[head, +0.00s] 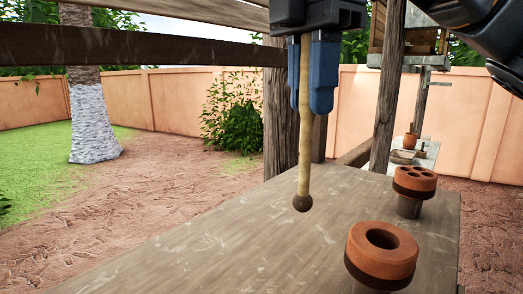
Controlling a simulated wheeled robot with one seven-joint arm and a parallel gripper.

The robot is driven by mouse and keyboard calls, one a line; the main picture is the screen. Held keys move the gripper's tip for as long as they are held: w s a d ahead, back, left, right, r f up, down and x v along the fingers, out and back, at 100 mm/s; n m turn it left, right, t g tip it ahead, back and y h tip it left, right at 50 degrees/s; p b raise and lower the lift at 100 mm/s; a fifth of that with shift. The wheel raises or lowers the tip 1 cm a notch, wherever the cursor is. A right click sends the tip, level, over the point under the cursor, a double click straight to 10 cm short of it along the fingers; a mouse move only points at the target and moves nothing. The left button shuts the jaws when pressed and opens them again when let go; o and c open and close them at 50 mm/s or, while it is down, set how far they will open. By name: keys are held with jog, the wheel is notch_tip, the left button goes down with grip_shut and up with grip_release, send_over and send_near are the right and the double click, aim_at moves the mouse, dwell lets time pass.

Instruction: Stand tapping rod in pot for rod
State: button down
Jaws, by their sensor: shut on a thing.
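My gripper (308,106) is at the upper middle of the head view, blue fingers pointing down. It is shut on the tapping rod (304,160), a thin pale stick with a dark round knob at its lower end. The rod hangs almost upright, knob down, seemingly above the wooden table. A terracotta pot with one wide round opening (363,264) stands at the near right; it appears to be the pot for rod. The knob is left of this opening and apart from it. The pot's lower part runs out of the frame.
A second terracotta pot (414,184) with several small holes in its top stands farther back on the table (235,250). A wooden post (277,110) rises behind the rod. The table's left part is clear. A far shelf holds a small pot (410,141) and a bowl.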

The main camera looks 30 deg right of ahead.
jog(key=w+a+f+p, duration=0.1)
jog(key=w+a+f, duration=0.2)
jog(key=f, duration=0.4)
jog(key=shift+w+a+f, duration=0.3)
jog(key=shift+w+a, duration=0.1)
jog(key=shift+a, duration=0.45)
jog(key=shift+f, duration=0.15)
jog(key=c, duration=1)
grip_release()
